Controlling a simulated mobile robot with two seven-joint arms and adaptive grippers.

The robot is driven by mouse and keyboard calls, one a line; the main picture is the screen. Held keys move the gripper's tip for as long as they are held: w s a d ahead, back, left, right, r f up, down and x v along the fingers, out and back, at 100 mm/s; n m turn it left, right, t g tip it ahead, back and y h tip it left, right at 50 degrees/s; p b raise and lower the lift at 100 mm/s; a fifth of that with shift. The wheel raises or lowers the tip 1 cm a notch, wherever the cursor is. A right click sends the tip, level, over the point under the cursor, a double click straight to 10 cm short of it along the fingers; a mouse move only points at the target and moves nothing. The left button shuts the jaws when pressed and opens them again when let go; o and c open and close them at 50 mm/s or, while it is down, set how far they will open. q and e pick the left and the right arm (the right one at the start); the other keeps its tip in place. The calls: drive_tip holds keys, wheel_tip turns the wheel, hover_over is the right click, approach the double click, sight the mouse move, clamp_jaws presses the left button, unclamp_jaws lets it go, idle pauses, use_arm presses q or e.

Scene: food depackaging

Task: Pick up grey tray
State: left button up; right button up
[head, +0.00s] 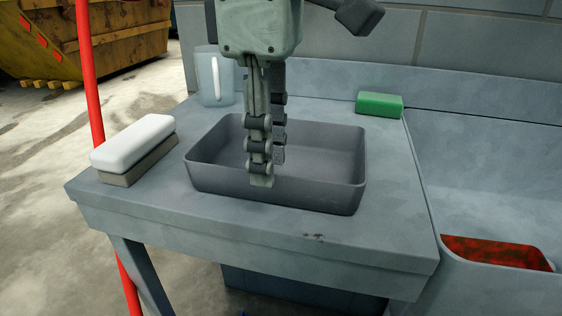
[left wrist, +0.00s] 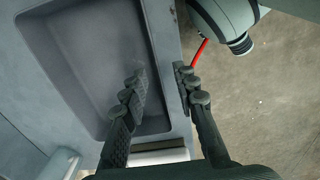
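The grey tray (head: 325,150) sits empty and upright on the grey table (head: 250,225). It also shows in the left wrist view (left wrist: 85,60). My left gripper (head: 270,172) points down at the tray's near wall. Its fingers are apart, with a gap between the tips in the left wrist view (left wrist: 161,74). One finger is over the tray's inside and the other is on the outer side of the near wall, with the rim between them. I cannot tell whether either finger touches the wall. My right gripper is not in view.
A white block with a brown base (head: 135,142) lies left of the tray. A clear jug (head: 210,85) stands behind left, and a green sponge (head: 380,104) lies behind right. A basin (head: 480,285) with red contents is at right. A red pole (head: 91,85) stands left.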

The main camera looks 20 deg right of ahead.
use_arm(q)
drive_tip(key=f, duration=0.2)
drive_tip(key=shift+w+a+f, duration=0.15)
drive_tip(key=shift+w+f, duration=0.1)
drive_tip(key=shift+f, duration=0.55)
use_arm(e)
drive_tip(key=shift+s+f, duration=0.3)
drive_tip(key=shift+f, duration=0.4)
use_arm(q)
clamp_jaws()
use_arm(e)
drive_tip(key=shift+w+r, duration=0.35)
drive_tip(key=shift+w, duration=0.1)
